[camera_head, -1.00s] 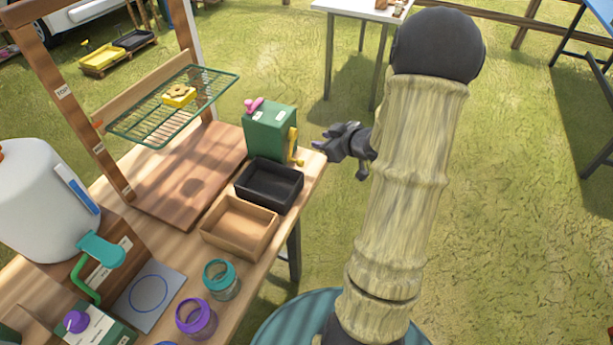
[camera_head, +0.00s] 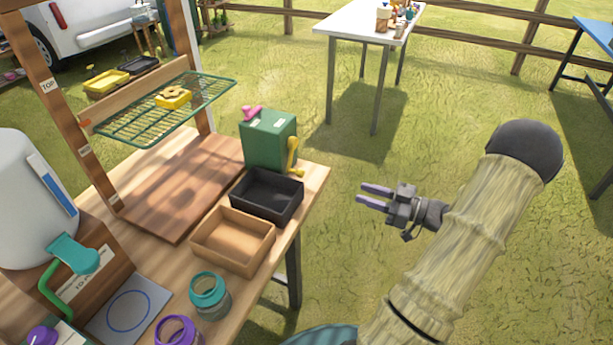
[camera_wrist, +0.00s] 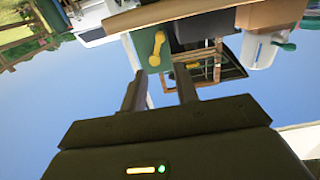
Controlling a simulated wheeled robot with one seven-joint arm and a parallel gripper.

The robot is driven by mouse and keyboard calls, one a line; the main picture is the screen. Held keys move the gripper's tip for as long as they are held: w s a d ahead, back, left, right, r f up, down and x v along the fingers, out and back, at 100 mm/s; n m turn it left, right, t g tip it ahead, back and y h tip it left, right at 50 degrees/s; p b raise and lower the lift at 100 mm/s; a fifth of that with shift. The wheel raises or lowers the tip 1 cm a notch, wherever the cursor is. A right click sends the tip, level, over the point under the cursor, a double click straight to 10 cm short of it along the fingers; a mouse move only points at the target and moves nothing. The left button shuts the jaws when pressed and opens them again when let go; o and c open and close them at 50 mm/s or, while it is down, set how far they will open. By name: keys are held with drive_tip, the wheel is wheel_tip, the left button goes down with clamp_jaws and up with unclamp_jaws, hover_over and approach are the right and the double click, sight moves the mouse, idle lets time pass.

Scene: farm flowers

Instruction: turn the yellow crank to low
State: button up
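The yellow crank (camera_head: 293,157) sits on the right face of a green box (camera_head: 268,141) at the table's far right corner. In the wrist view, which is upside down, the yellow crank (camera_wrist: 157,50) shows beyond my fingers, on the green box (camera_wrist: 150,42). My gripper (camera_head: 375,196) is open and empty, its two fingers apart and pointing left toward the table. It is to the right of the crank, off the table edge, with a clear gap between them. The crank's setting marks are too small to read.
A black tray (camera_head: 267,206) and a tan tray (camera_head: 234,250) stand in front of the green box. A pink knob (camera_head: 251,113) is on the box's top. A wire rack (camera_head: 140,118) hangs at the left.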

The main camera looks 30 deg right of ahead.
sight(303, 175)
drive_tip(key=b+x, duration=0.1)
drive_tip(key=x, duration=1.6)
drive_tip(key=shift+w+a, duration=0.1)
drive_tip(key=shift+a, duration=0.05)
clamp_jaws()
